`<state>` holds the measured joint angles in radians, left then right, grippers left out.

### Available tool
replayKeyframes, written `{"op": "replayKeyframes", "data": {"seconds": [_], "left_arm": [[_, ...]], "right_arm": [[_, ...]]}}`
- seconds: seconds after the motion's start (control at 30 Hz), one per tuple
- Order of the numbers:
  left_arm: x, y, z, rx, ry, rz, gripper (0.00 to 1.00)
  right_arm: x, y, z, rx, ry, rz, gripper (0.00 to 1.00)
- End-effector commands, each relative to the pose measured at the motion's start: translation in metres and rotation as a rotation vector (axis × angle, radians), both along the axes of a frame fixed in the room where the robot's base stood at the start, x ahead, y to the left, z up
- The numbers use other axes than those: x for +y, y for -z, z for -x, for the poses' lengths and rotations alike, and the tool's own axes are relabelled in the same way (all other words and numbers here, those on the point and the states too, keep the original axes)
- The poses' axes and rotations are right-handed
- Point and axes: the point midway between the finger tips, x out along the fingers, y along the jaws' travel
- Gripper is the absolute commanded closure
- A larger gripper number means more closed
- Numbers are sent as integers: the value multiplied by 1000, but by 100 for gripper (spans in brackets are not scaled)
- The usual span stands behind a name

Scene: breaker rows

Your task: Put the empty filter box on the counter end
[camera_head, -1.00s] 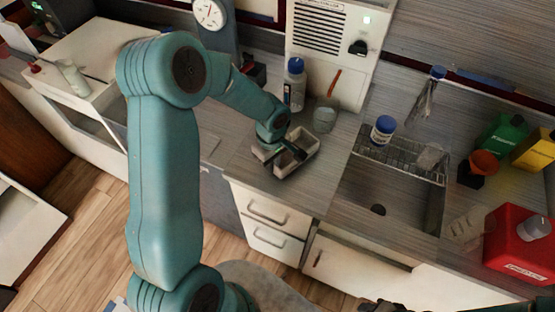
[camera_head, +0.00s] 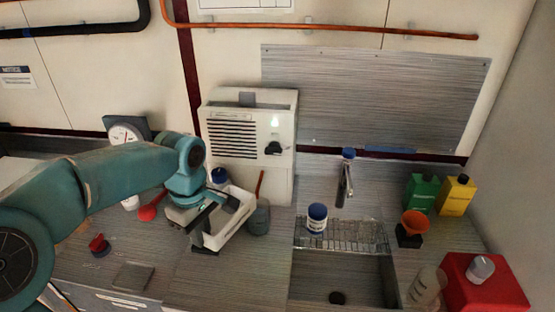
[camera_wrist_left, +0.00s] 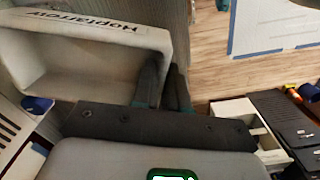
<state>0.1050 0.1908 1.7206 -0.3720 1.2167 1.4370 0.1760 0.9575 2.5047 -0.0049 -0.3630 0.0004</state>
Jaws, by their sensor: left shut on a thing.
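The filter box (camera_head: 238,222) is a pale, open-topped box, seen in the head view in front of the white vented unit. My left gripper (camera_head: 208,212) is shut on its wall, and the black fingers partly cover it. The box looks tilted and raised above the counter (camera_head: 225,280). In the left wrist view the box (camera_wrist_left: 85,68) fills the upper left, with dark lettering on its wall, and its visible inside is empty. The left fingers (camera_wrist_left: 172,88) pinch its right-hand wall there. My right gripper is not in view.
A grey cup (camera_head: 260,218) stands close right of the box. The white vented unit (camera_head: 250,140) stands behind it. A red-knobbed item (camera_head: 99,245) and a flat grey plate (camera_head: 133,276) lie to the left. The sink (camera_head: 340,275) with its rack is to the right.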

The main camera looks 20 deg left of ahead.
Motion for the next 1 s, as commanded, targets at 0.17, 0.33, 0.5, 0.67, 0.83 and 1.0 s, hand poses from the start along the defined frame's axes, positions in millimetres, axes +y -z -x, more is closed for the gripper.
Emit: {"op": "replayKeyframes", "data": {"seconds": [0.17, 0.33, 0.5, 0.67, 0.83, 1.0], "left_arm": [[-17, 7, -5, 1, 45, 1, 100], [-60, 43, -12, 5, 220, 1, 100], [-99, 83, -21, 3, 644, 1, 100], [-117, 105, -28, 1, 1017, 2, 100], [-120, 109, -37, -2, 1287, 0, 100], [-121, 108, -40, -2, 1404, -1, 100]], "right_arm": [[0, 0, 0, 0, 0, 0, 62], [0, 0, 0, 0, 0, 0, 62], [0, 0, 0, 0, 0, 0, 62], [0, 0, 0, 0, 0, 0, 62], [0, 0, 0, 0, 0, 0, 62], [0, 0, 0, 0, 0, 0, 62]]}}
